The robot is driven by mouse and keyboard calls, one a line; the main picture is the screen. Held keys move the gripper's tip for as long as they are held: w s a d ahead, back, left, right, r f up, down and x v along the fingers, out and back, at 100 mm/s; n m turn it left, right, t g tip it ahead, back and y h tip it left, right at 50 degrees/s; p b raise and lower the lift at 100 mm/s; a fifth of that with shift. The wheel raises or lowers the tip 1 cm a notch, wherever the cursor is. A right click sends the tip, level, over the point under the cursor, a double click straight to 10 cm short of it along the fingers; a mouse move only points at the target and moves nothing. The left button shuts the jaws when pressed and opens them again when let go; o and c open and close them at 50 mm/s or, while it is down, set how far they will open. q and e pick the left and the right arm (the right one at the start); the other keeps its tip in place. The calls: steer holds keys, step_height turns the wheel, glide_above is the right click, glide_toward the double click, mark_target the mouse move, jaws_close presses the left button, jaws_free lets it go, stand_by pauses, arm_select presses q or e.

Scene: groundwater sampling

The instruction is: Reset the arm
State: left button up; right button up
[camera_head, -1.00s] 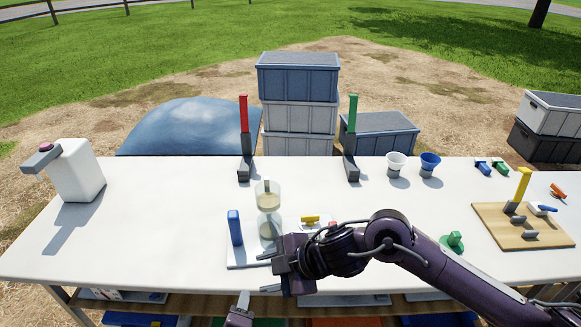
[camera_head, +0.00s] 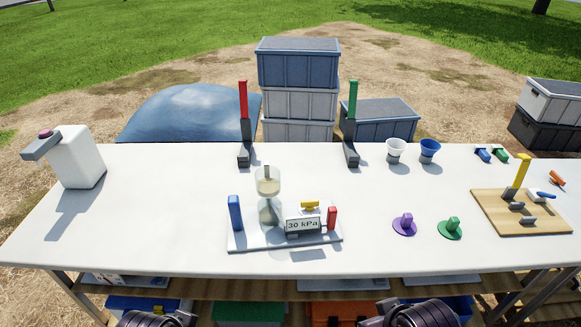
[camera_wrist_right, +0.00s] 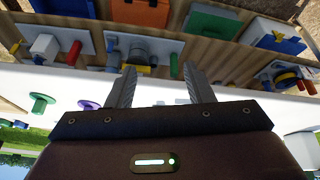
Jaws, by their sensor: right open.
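My right gripper (camera_wrist_right: 161,82) shows in the right wrist view with its two fingers apart and nothing between them. Beyond the fingers are the edge of the white bench and the shelf items below it. In the head view, a dark part of my right arm (camera_head: 415,313) is at the bottom edge, in front of the bench; its gripper does not show there. A dark part of my left arm (camera_head: 155,319) is at the bottom left, with its gripper out of view. Neither visible arm part is over the bench top.
Purple (camera_head: 404,224) and green (camera_head: 450,228) knobs lie at right.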

steer(key=s+d+f+m+g, duration=0.1)
steer(key=s+d+f+g, duration=0.1)
steer(key=s+d, duration=0.15)
arm_select(q)
steer(key=s+a+f+n+g, duration=0.1)
steer(key=s+f, duration=0.1)
steer(key=f, duration=1.3)
steer(key=s+f+g, duration=0.1)
steer(key=s+f, duration=0.1)
steer(key=f, duration=1.4)
arm_select(e)
step_height(320, 180, down, 30)
steer(key=s+a, duration=0.1)
steer(key=s, duration=0.2)
arm_select(q)
steer(key=s+a+f, duration=0.1)
steer(key=s+f, duration=0.7)
steer(key=s, duration=0.1)
steer(key=s+a+f+g+p, duration=0.1)
steer(key=s+a+f, duration=0.1)
steer(key=s+f, duration=0.6)
steer(key=shift+s+a+y, duration=0.3)
steer(key=shift+s, duration=0.65)
arm_select(e)
steer(key=s+d+f+g, duration=0.2)
steer(key=s+d+f, duration=0.1)
steer(key=s+f, duration=1.3)
steer(key=shift+s+d+h, duration=0.2)
steer(key=shift+s+h, duration=0.1)
steer(key=shift+s, duration=0.95)
